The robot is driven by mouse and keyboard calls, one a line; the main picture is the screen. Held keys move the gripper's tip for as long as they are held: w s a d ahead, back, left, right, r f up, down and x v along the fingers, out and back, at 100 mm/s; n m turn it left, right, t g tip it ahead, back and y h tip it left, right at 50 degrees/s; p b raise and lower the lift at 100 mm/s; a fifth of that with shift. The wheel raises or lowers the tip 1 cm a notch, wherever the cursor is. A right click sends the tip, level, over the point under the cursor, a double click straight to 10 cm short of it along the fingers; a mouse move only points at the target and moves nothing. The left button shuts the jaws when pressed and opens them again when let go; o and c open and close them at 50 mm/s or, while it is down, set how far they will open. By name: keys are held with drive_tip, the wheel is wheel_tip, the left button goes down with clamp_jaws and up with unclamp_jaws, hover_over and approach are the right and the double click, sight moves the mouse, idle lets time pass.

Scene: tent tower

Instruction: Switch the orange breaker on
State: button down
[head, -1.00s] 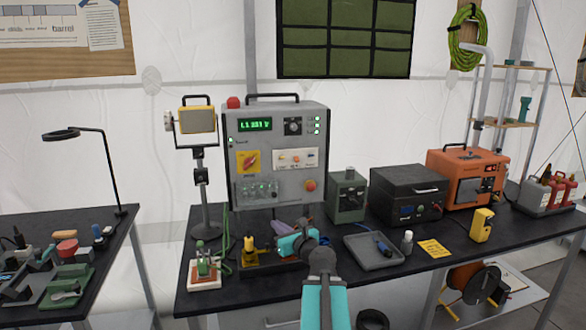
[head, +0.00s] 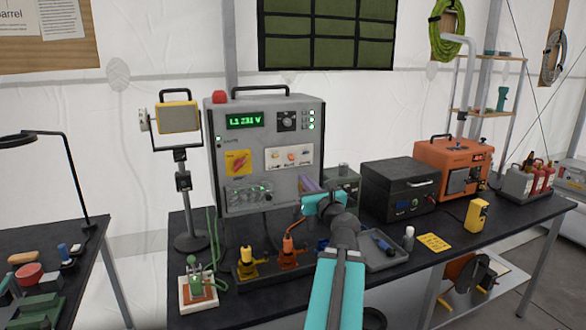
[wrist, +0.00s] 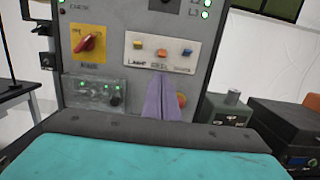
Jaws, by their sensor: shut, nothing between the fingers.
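A pale plate on the front of the grey power cabinet (head: 220,130) carries three small breakers. The orange breaker (wrist: 162,52) is the middle one, between a yellow one (wrist: 138,44) and a blue one (wrist: 186,53). It is small in the head view (head: 291,156), and I cannot tell whether it is on or off. My gripper (wrist: 162,82) has purple fingers, shut and empty, with tips just below the plate in the wrist view. In the head view my gripper (head: 307,184) is at the cabinet's lower right. The fingers partly cover an orange round button (wrist: 182,100).
A red rotary switch (wrist: 88,43) sits left of the plate. A dark box (head: 398,187) and grey tray (head: 387,258) are to the right.

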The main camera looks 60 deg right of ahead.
sight(291, 157)
drive_tip(key=shift+w+d+r+p, duration=0.2)
drive_tip(key=shift+w+p, duration=0.1)
drive_tip(key=shift+p, duration=0.65)
drive_tip(key=shift+w+d+p, duration=0.1)
drive_tip(key=shift+p, duration=0.2)
drive_tip(key=w+p, duration=0.1)
drive_tip(key=p, duration=0.2)
drive_tip(key=shift+d, duration=0.4)
drive_tip(key=p+x, duration=0.2)
drive_tip(key=x, duration=0.5)
drive_tip(key=shift+w+d, duration=0.2)
drive_tip(key=shift+f, duration=0.1)
drive_tip(key=shift+a, duration=0.1)
